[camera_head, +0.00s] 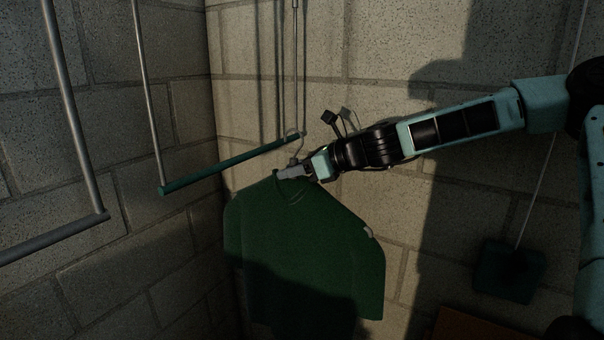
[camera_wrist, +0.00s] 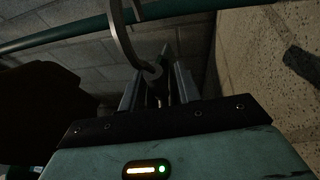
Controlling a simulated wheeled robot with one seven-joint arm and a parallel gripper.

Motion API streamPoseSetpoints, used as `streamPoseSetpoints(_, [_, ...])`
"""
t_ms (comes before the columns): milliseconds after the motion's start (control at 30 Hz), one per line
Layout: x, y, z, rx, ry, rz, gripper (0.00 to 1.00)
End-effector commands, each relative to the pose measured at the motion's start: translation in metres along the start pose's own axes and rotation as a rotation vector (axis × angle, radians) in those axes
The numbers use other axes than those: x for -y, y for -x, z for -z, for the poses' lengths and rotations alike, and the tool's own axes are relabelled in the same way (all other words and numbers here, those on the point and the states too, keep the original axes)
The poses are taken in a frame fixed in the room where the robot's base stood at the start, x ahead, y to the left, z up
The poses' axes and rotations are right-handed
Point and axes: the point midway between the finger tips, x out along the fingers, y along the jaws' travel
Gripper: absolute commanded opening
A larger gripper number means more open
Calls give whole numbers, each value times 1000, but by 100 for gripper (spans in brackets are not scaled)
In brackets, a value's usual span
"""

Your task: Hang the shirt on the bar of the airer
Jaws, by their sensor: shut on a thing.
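The dark green shirt (camera_head: 300,245) hangs upright from a hanger in the head view. My gripper (camera_head: 291,172) is shut on the hanger at the base of its metal hook (camera_head: 298,148), just above the collar. The green bar of the airer (camera_head: 230,165) ends right by the hook, near the bar's right end. In the wrist view the hook (camera_wrist: 122,38) rises from between my fingers (camera_wrist: 158,88) and crosses the green bar (camera_wrist: 60,39). I cannot tell for sure whether the hook is over the bar or only beside it.
A second, grey bar (camera_head: 55,240) hangs at the left, nearer the camera. Thin rods hold up the green bar (camera_head: 147,90). Block walls (camera_head: 400,60) stand close behind and at the left. A dark green block (camera_head: 508,270) hangs from a cord at the lower right.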

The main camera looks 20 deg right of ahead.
Motion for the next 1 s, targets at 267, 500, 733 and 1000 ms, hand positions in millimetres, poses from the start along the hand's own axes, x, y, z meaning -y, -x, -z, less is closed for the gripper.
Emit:
streamPoseSetpoints(267, [3,-20,-9,1,1,0,0])
streamPoseSetpoints(500, [6,-37,-16,0,1,-1,0])
streamPoseSetpoints(733, [8,-52,-23,1,1,0,0])
streamPoseSetpoints(1000, [9,-61,-6,1,0,0,0])
